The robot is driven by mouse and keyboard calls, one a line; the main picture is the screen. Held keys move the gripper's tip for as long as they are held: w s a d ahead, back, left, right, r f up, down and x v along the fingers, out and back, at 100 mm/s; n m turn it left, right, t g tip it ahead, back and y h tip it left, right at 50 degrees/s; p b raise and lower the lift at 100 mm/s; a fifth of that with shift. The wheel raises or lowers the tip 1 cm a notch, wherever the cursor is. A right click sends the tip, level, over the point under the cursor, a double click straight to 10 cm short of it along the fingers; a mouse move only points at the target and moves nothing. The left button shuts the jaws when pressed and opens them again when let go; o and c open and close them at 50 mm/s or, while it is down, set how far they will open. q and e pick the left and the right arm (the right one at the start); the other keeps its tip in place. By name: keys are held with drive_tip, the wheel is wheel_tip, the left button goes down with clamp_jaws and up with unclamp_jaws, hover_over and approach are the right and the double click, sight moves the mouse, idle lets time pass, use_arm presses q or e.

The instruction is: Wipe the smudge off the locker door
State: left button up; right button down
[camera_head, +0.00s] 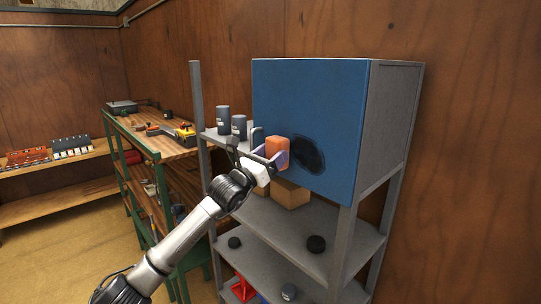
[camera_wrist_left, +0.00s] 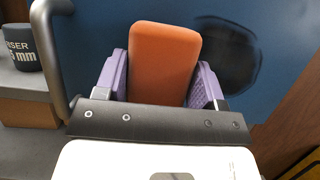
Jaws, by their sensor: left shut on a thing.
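The blue locker (camera_head: 312,95) stands on a grey shelf rack, its door facing me. A dark oval smudge (camera_head: 308,154) is on the lower middle of the door; it also shows in the left wrist view (camera_wrist_left: 225,55), to the right of my gripper. My left gripper (camera_head: 275,157) is shut on an orange sponge block (camera_head: 277,149), seen between purple fingers in the left wrist view (camera_wrist_left: 164,62). The sponge is just left of the smudge, close to the door; I cannot tell whether it touches. My right gripper is not in view.
A grey door handle (camera_wrist_left: 55,60) is close left of my gripper. Grey cans (camera_head: 223,118) stand on the shelf to the left. A cardboard box (camera_head: 290,193) sits below the door. A green-framed workbench (camera_head: 150,148) with tools is further left.

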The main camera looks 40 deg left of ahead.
use_arm(q)
drive_tip(key=shift+w, duration=0.2)
drive_tip(key=shift+s+d+f+b, duration=0.1)
drive_tip(key=shift+d+f+b, duration=0.05)
drive_tip(key=shift+d+b, duration=0.4)
drive_tip(key=shift+s+d+f+b, duration=0.1)
drive_tip(key=shift+d+b, duration=0.3)
drive_tip(key=shift+b, duration=0.2)
drive_tip(key=shift+s+d+r+b, duration=0.1)
drive_tip(key=shift+d+b, duration=0.3)
drive_tip(key=shift+d, duration=0.05)
drive_tip(key=shift+s+d+r+b, duration=0.1)
drive_tip(key=shift+d+b, duration=0.25)
drive_tip(key=shift+d, duration=0.1)
